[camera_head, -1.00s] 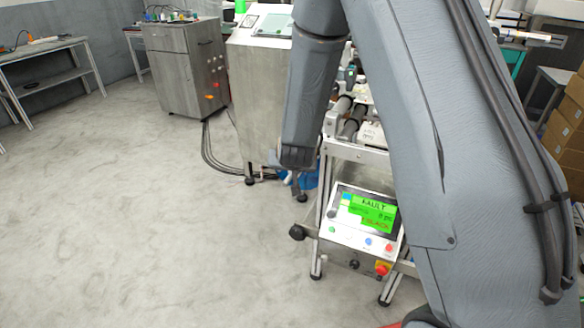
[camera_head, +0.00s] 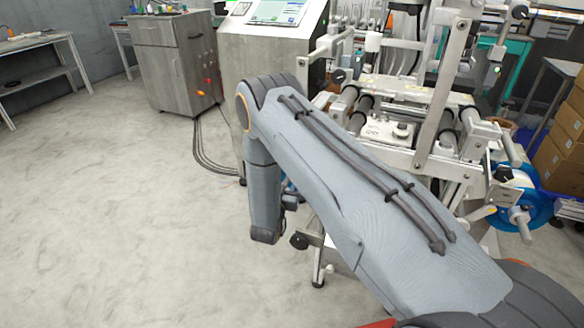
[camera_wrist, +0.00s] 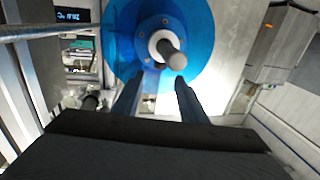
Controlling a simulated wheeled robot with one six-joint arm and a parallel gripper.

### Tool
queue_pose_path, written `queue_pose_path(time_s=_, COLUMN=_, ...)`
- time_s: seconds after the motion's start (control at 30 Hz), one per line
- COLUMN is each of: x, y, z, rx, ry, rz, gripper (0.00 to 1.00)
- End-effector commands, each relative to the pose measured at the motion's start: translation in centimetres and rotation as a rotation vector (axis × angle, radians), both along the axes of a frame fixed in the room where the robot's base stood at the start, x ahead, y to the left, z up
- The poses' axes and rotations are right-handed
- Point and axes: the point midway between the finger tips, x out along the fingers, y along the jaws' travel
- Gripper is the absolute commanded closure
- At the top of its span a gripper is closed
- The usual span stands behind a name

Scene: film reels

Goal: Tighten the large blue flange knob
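In the wrist view a large blue flange (camera_wrist: 120,35) faces me, with a white hub (camera_wrist: 154,45) and a rounded grey knob or shaft end (camera_wrist: 174,53) sticking out of it. My gripper (camera_wrist: 157,88) is open and empty, its two dark fingers pointing at the flange's lower part, just below the hub. I cannot tell whether the fingertips touch the flange. In the head view my arm hides most of this area. Another blue flange (camera_head: 534,207) with a pale hub and grey knob (camera_head: 520,216) shows on the machine's right side.
The machine's frame and rollers (camera_head: 395,90) stand behind my arm. A steel cabinet (camera_head: 285,45) with a screen is behind on the left. Cardboard boxes (camera_head: 565,135) are at the right. The grey floor (camera_head: 100,200) at left is clear.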

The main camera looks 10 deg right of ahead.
Motion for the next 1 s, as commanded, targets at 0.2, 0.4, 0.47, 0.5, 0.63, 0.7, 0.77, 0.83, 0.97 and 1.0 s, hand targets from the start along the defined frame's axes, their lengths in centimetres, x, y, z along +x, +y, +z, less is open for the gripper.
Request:
queue_pose_path(time_s=0.2, x=3.1, y=-1.7, z=0.0, rx=0.002, ry=-0.001, rz=-0.002, gripper=0.61)
queue_pose_path(time_s=0.4, x=5.0, y=-2.6, z=0.0, rx=0.001, ry=0.002, rz=0.0, gripper=0.61)
queue_pose_path(time_s=0.47, x=5.3, y=-2.7, z=0.0, rx=0.0, ry=0.001, rz=0.0, gripper=0.61)
queue_pose_path(time_s=0.5, x=5.4, y=-2.8, z=0.0, rx=0.0, ry=0.001, rz=0.0, gripper=0.61)
queue_pose_path(time_s=0.63, x=5.5, y=-2.8, z=0.0, rx=0.0, ry=0.002, rz=0.001, gripper=0.61)
queue_pose_path(time_s=0.7, x=5.5, y=-2.8, z=0.0, rx=0.0, ry=0.002, rz=0.001, gripper=0.61)
queue_pose_path(time_s=0.77, x=5.5, y=-2.8, z=0.0, rx=0.0, ry=0.002, rz=0.001, gripper=0.61)
queue_pose_path(time_s=0.83, x=5.5, y=-2.8, z=0.0, rx=0.0, ry=0.002, rz=0.001, gripper=0.73)
queue_pose_path(time_s=0.97, x=5.5, y=-2.8, z=0.0, rx=0.0, ry=0.003, rz=0.001, gripper=0.95)
queue_pose_path(time_s=1.0, x=5.5, y=-2.8, z=0.0, rx=0.0, ry=0.003, rz=0.001, gripper=1.0)
